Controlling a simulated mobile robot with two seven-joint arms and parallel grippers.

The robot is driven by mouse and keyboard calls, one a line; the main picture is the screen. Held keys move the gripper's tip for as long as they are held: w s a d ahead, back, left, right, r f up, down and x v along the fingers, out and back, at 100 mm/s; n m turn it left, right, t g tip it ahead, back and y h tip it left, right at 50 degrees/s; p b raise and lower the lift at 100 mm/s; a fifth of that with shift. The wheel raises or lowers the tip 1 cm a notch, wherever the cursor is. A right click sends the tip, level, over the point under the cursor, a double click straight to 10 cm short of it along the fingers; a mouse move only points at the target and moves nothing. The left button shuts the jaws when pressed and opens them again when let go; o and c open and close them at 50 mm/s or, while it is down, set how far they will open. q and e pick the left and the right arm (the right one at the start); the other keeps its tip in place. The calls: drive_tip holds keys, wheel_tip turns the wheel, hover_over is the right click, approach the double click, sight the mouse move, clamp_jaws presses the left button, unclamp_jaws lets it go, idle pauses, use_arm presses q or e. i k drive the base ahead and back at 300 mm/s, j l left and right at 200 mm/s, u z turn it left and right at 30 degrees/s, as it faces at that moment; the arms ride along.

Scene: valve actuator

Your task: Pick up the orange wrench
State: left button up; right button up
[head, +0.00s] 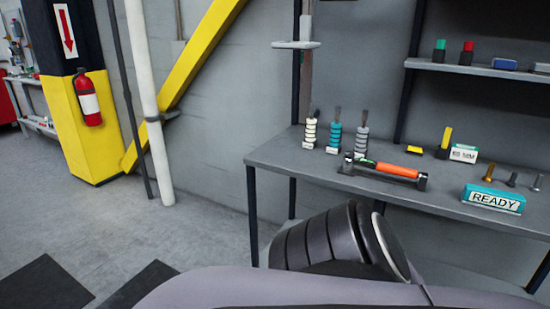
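A tool with an orange grip (398,171) lies on the grey workbench (290,158), near its front edge. It is the only orange thing I see on the bench, and it looks like the orange wrench. A silvery bar runs on from the orange grip to the left. Dark end pieces stand at both ends, and I cannot tell whether they belong to the tool or to a rest under it. Neither of my grippers is in view. A dark, ribbed part of my own body shows at the bottom, in front of the bench.
Several ribbed, bottle-like items (334,138) stand behind the tool to the left. A teal READY block (493,199) and several bolts (512,180) are to the right. A shelf (478,69) hangs above. A fire extinguisher (87,98) and yellow brace (190,70) are left; floor there is open.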

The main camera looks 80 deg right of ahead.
sight(348, 164)
drive_tip(key=z, duration=3.25)
